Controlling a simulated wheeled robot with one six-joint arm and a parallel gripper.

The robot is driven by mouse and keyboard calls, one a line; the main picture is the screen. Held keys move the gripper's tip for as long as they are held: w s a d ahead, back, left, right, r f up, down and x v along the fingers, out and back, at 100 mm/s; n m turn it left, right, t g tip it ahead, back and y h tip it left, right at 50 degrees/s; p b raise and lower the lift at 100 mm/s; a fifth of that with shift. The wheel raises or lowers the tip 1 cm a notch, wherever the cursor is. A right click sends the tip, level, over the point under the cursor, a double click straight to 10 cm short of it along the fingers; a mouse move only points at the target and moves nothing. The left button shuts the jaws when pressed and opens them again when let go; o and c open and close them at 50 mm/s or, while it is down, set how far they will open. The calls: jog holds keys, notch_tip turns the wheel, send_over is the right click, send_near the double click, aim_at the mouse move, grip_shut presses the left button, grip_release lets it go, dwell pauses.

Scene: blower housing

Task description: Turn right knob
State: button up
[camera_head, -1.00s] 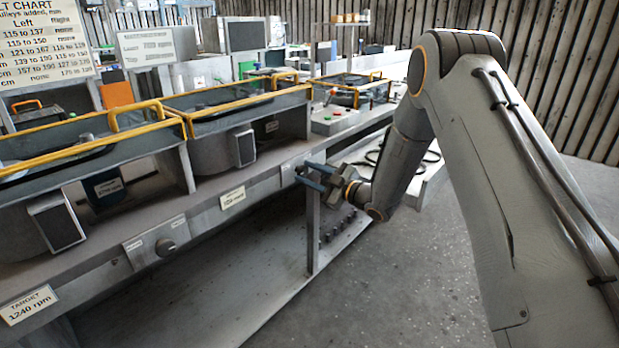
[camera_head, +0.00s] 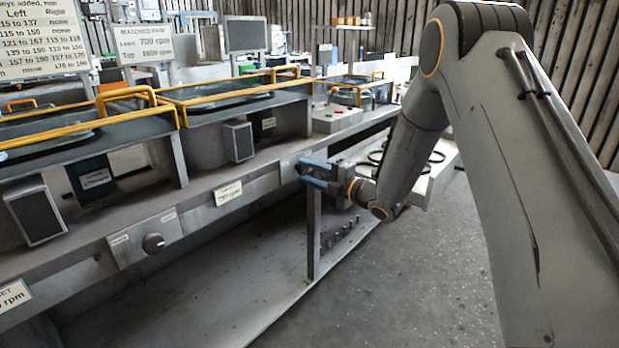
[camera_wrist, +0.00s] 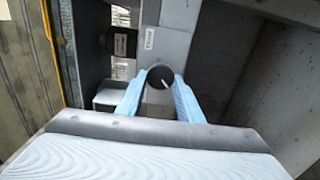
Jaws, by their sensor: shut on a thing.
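The right knob (camera_wrist: 160,77) is a round dark knob with a pale pointer line, on a light panel of the bench front in the wrist view. My gripper (camera_wrist: 160,92) has its two blue fingers on either side of the knob and is shut on it. In the head view my gripper (camera_head: 310,172) reaches the bench front at the right panel; the knob there is hidden by the fingers. A second, left knob (camera_head: 153,243) sits on its own panel further left, untouched.
A label reading about 791 rpm (camera_head: 228,193) is on the rail left of my gripper. A sign (camera_head: 145,43) shows 709 and 1609 rpm. Yellow-railed housings (camera_head: 235,95) stand on the bench above. A post (camera_head: 313,235) stands below my gripper. Floor on the right is clear.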

jog(key=shift+s+f+n+b, duration=0.1)
jog(key=shift+f+n+b, duration=0.15)
jog(key=shift+n+b, duration=0.75)
jog(key=shift+n, duration=0.5)
jog(key=o, duration=1.1)
jog(key=shift+r, duration=0.1)
jog(key=shift+c, duration=0.2)
jog(key=v, duration=0.7)
jog(key=shift+s+d, duration=0.25)
jog(key=shift+d, duration=0.05)
